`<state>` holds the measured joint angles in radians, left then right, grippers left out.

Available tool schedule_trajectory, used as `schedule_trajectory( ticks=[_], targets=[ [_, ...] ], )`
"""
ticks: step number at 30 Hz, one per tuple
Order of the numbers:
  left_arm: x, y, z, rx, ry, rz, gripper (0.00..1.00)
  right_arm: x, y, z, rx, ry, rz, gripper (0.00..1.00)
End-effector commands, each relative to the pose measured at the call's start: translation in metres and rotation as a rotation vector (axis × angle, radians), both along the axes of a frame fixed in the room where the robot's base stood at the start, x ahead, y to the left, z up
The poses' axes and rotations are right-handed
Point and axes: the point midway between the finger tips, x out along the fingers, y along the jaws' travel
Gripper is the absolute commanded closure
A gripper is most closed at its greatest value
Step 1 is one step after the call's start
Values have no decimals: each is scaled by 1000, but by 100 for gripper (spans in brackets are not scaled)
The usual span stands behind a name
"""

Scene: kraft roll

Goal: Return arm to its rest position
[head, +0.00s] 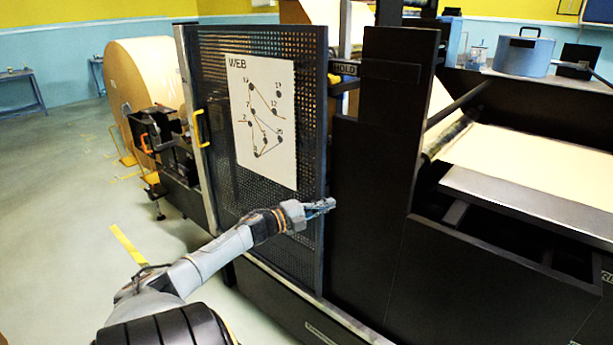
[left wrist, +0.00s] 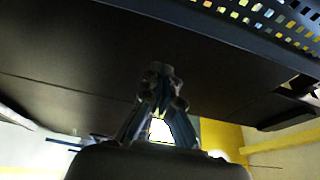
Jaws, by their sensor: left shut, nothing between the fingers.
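My left arm reaches in from the lower left of the head view. Its gripper (head: 326,205) is shut and empty in front of the dark machine panel (head: 365,240), near the lower right edge of the mesh guard door (head: 222,150). I cannot tell whether the fingertips touch the panel. In the left wrist view the gripper (left wrist: 160,72) has its fingertips together, with the dark panel (left wrist: 70,60) behind and above. My right gripper is in neither view.
A white WEB diagram sheet (head: 262,120) hangs on the mesh door, which has a yellow handle (head: 201,128). A large kraft roll (head: 145,80) stands behind at left. A paper web (head: 540,160) runs over the machine at right. The floor (head: 70,200) at left is mostly clear.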

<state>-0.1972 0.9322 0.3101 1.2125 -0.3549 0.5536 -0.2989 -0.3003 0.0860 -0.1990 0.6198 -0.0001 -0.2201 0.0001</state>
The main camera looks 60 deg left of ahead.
Motion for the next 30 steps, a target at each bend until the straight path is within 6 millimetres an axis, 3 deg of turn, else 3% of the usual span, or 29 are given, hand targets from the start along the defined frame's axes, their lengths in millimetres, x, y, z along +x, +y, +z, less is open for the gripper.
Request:
schedule_trajectory(
  ticks=[5, 13, 26, 29, 30],
  targets=[
    [-32, 1, -3, 0, 6, -2, 100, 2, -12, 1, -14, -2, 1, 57],
    [-72, 2, -2, -1, 3, -4, 100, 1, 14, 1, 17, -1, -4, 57],
    [-84, 3, -3, -3, 3, -2, 100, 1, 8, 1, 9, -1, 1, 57],
    [-89, 8, -22, -42, 24, 32, 100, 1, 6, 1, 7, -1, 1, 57],
    [-93, 11, -37, -73, 42, 60, 100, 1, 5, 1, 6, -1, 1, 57]
  ],
)
